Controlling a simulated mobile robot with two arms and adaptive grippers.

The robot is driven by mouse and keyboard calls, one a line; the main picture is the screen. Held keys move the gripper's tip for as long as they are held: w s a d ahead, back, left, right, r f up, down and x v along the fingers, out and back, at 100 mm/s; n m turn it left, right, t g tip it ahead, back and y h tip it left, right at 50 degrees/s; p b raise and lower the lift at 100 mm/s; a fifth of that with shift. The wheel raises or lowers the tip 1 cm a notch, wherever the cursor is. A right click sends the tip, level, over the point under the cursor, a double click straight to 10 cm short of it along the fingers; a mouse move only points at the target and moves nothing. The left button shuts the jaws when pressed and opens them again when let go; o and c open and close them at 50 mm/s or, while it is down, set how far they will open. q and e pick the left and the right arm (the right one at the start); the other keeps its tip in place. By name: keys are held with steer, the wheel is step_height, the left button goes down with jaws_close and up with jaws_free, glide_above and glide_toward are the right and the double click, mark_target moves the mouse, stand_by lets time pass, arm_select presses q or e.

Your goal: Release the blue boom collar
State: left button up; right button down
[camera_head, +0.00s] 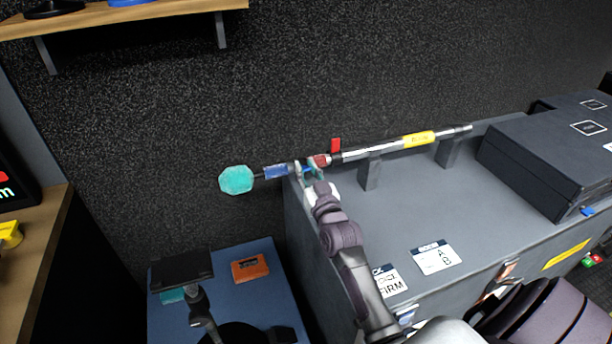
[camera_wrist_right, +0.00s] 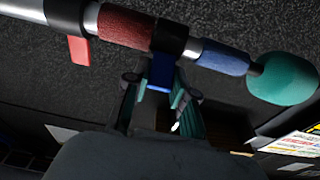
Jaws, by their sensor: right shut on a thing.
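A silver boom pole (camera_head: 385,150) lies nearly level across two dark brackets on a grey case. A teal microphone head (camera_head: 236,180) is at its left end; it also shows in the wrist view (camera_wrist_right: 283,80). A blue sleeve (camera_head: 276,171) and a red sleeve (camera_wrist_right: 126,27) are on the pole. Between these sleeves is a black collar (camera_wrist_right: 170,38) with a blue tab (camera_wrist_right: 161,72) pointing down. My right gripper (camera_head: 309,172) is at the collar, its teal fingers on either side of the tab, shut on it. My left gripper is not in view.
A second collar has a red tab (camera_head: 336,145). Black boxes (camera_head: 550,150) stand on the right of the grey case (camera_head: 400,205). A blue-topped surface (camera_head: 270,305) with an orange box (camera_head: 250,269) is at lower left. A wooden shelf (camera_head: 150,12) hangs above.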

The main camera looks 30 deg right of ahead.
steer(key=shift+f, duration=0.2)
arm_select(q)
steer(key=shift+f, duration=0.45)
arm_select(e)
steer(key=shift+r, duration=0.1)
steer(key=c, duration=1)
jaws_free()
steer(key=shift+o, duration=0.2)
steer(key=shift+s, duration=0.1)
steer(key=v, duration=1.2)
steer(key=shift+f, duration=0.2)
steer(key=shift+a, duration=0.1)
